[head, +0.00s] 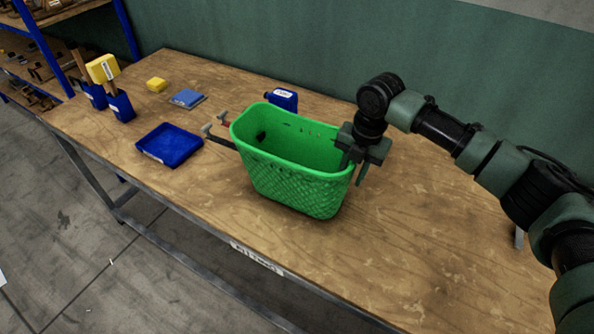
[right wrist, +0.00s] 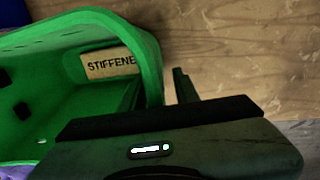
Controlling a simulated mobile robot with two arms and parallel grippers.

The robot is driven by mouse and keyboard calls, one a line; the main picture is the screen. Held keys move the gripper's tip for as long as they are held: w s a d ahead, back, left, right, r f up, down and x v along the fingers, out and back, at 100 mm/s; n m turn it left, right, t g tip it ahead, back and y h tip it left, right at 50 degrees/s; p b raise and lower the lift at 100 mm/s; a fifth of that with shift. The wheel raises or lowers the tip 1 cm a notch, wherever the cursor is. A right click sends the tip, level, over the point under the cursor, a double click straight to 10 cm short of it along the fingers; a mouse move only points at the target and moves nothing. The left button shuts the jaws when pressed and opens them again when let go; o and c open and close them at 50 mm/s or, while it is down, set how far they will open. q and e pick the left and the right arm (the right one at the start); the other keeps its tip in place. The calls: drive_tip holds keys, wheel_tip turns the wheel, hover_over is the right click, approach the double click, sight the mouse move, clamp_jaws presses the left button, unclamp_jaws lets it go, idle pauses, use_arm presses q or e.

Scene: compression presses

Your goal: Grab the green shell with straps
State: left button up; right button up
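The green shell (head: 270,168) is an open basket with a woven-pattern wall, standing upright on the wooden table. I cannot make out straps on it. My right gripper (head: 354,168) points down at the shell's right end, one finger inside the rim and one outside. In the right wrist view the shell's rim (right wrist: 152,62) passes between the fingers of the gripper (right wrist: 158,88), with a gap visible beside the outer finger; it looks open. A label reading "STIFFENE…" (right wrist: 110,64) shows inside the shell. My left gripper is not in view.
On the table (head: 420,250) are a blue tray (head: 170,145), a blue pad (head: 187,98), a yellow block (head: 156,85), a blue container (head: 283,99) behind the shell, and grey-headed tools (head: 208,129) beside it. Blue holders (head: 121,107) stand far left. The table's front right is clear.

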drive_tip(key=shift+f, duration=0.2)
idle(0.4)
drive_tip(key=shift+c, duration=0.3)
clamp_jaws()
drive_tip(key=shift+w+r+p, duration=0.1)
drive_tip(key=shift+p, duration=0.2)
idle(0.7)
